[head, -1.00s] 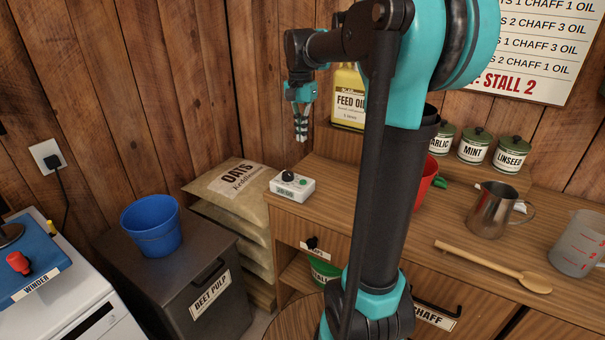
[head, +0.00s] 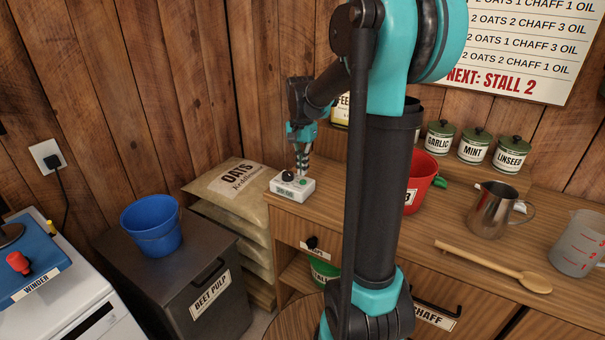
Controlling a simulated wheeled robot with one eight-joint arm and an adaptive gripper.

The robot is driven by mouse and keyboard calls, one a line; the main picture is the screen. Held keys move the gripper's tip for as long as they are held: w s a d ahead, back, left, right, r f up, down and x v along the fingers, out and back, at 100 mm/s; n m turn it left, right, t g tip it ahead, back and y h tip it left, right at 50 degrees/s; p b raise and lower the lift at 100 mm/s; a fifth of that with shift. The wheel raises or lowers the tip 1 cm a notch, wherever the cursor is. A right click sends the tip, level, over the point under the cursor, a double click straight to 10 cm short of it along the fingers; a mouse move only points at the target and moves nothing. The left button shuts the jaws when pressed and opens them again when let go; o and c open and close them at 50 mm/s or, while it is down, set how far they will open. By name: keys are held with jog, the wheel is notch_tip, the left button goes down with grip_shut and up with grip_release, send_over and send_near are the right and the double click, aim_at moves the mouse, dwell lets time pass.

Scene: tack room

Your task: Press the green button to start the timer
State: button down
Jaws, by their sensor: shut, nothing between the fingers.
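The timer is a small white box (head: 308,191) on the left end of the wooden counter. It has a grey display on its front, a black knob (head: 288,175) on top at left and a green button (head: 302,182) on top at right. My gripper (head: 302,173) is shut and empty, pointing down with its fingertips right above the green button. The tips partly overlap the button's far edge in this view. I cannot tell whether they touch it.
The black knob stands close beside my fingertips. A feed oil container (head: 341,112) stands behind my arm, mostly hidden. A red bucket (head: 428,172), a metal jug (head: 492,210) and a wooden spoon (head: 500,268) are on the counter to the right. Oats sacks (head: 232,190) are stacked at left.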

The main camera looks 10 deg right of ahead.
aim_at(303, 181)
jog(key=shift+f, duration=1.15)
jog(key=shift+f, duration=0.1)
jog(key=shift+f, duration=0.35)
jog(key=shift+s+f, duration=0.2)
jog(key=shift+f, duration=0.15)
jog(key=shift+w+r, duration=0.15)
jog(key=shift+r, duration=0.25)
notch_tip(303, 181, up, 14)
jog(key=shift+w+f, duration=0.2)
jog(key=shift+a, duration=0.1)
